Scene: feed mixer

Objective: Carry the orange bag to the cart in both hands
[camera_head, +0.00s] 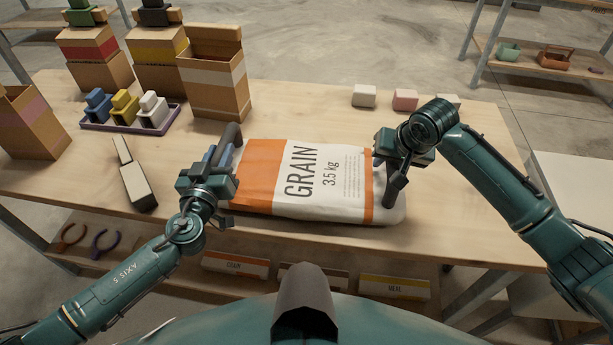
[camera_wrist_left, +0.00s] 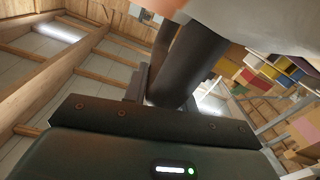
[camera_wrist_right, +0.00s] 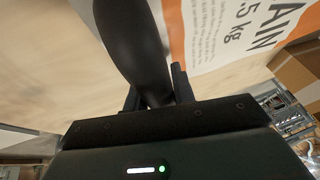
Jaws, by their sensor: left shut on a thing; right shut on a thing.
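The orange bag (camera_head: 320,180) is orange and white, printed GRAIN 3.5 kg, and lies flat at the front middle of the workbench. I cannot tell whether it touches the top. A dark rounded handle is at each end. My left gripper (camera_head: 222,165) is shut on the left handle (camera_wrist_left: 187,65). My right gripper (camera_head: 388,160) is shut on the right handle (camera_wrist_right: 143,45). The bag's print also shows in the right wrist view (camera_wrist_right: 225,35). A pale flat top (camera_head: 575,185) at the right may be the cart; my right arm partly hides it.
Small blocks (camera_head: 405,99) stand at the back right. A gap separates bench and pale top.

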